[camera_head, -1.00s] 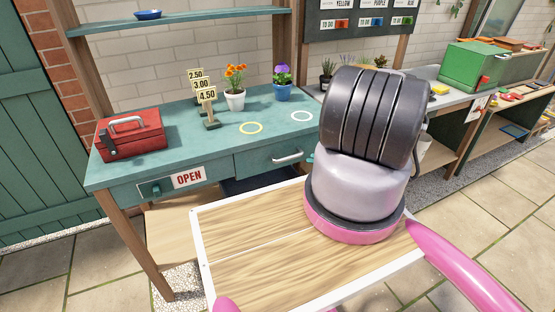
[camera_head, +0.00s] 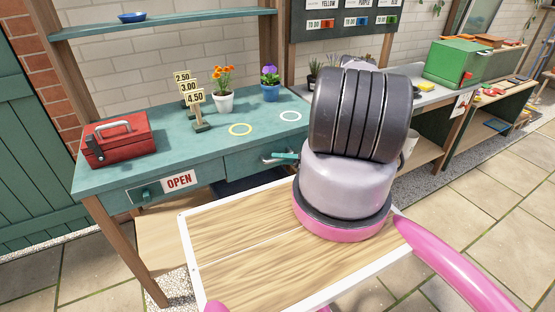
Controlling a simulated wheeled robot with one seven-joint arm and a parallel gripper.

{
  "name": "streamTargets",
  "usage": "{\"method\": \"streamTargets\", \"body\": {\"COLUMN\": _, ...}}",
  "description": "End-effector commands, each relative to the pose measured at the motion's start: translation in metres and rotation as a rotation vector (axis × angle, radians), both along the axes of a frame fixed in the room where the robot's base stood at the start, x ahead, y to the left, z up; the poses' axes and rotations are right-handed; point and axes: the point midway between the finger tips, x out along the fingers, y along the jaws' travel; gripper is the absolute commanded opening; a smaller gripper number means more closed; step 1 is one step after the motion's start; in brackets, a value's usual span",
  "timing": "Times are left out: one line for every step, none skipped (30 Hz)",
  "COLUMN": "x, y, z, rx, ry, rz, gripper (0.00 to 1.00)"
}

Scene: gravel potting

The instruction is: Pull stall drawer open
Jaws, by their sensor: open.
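The teal stall table (camera_head: 200,150) stands ahead of me. Its right drawer (camera_head: 240,166) looks shut, with its front in line with the table front. The drawer's metal bar handle (camera_head: 268,158) is partly hidden. A small teal piece at the handle, which looks like a fingertip of my gripper (camera_head: 286,156), overlaps the handle's right part. The rest of my gripper is hidden behind my large grey and black arm link. I cannot tell whether the fingertip touches the handle.
An OPEN sign (camera_head: 179,180) hangs on the table's left front. A red toolbox (camera_head: 119,142), price signs (camera_head: 195,98), an orange-flower pot (camera_head: 223,102) and a purple-flower pot (camera_head: 270,92) stand on the table. My wooden deck is close below.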

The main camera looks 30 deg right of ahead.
Motion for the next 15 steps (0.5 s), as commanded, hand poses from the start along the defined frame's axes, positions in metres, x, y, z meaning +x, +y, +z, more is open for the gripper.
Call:
{"method": "streamTargets", "body": {"x": 0.0001, "y": 0.0, "z": 0.0001, "rx": 0.0, "ry": 0.0, "rz": 0.0, "gripper": 0.52}}
{"method": "streamTargets", "body": {"x": 0.0001, "y": 0.0, "z": 0.0001, "rx": 0.0, "ry": 0.0, "rz": 0.0, "gripper": 0.52}}
{"method": "streamTargets", "body": {"x": 0.0, "y": -0.0001, "z": 0.0, "rx": 0.0, "ry": 0.0, "rz": 0.0, "gripper": 0.52}}
{"method": "streamTargets", "body": {"x": 0.0, "y": -0.0001, "z": 0.0, "rx": 0.0, "ry": 0.0, "rz": 0.0, "gripper": 0.52}}
{"method": "streamTargets", "body": {"x": 0.0, "y": -0.0002, "z": 0.0, "rx": 0.0, "ry": 0.0, "rz": 0.0, "gripper": 0.48}}
{"method": "streamTargets", "body": {"x": 0.0, "y": -0.0002, "z": 0.0, "rx": 0.0, "ry": 0.0, "rz": 0.0, "gripper": 0.33}}
{"method": "streamTargets", "body": {"x": 0.0, "y": -0.0002, "z": 0.0, "rx": 0.0, "ry": 0.0, "rz": 0.0, "gripper": 0.22}}
{"method": "streamTargets", "body": {"x": 0.0, "y": -0.0002, "z": 0.0, "rx": 0.0, "ry": 0.0, "rz": 0.0, "gripper": 0.1}}
{"method": "streamTargets", "body": {"x": 0.0, "y": -0.0003, "z": -0.0001, "rx": 0.0, "ry": 0.0, "rz": 0.0, "gripper": 0.0}}
{"method": "streamTargets", "body": {"x": 0.0, "y": -0.0003, "z": -0.0001, "rx": 0.0, "ry": 0.0, "rz": 0.0, "gripper": 0.0}}
{"method": "streamTargets", "body": {"x": 0.0, "y": -0.0003, "z": -0.0001, "rx": 0.0, "ry": 0.0, "rz": 0.0, "gripper": 0.0}}
{"method": "streamTargets", "body": {"x": 0.0, "y": -0.0003, "z": -0.0001, "rx": 0.0, "ry": 0.0, "rz": 0.0, "gripper": 0.0}}
{"method": "streamTargets", "body": {"x": 0.0, "y": -0.0004, "z": -0.0001, "rx": 0.0, "ry": 0.0, "rz": 0.0, "gripper": 0.0}}
{"method": "streamTargets", "body": {"x": 0.0, "y": -0.0004, "z": -0.0001, "rx": 0.0, "ry": 0.0, "rz": 0.0, "gripper": 0.0}}
{"method": "streamTargets", "body": {"x": 0.0, "y": -0.0004, "z": -0.0001, "rx": 0.001, "ry": 0.0, "rz": -0.001, "gripper": 0.0}}
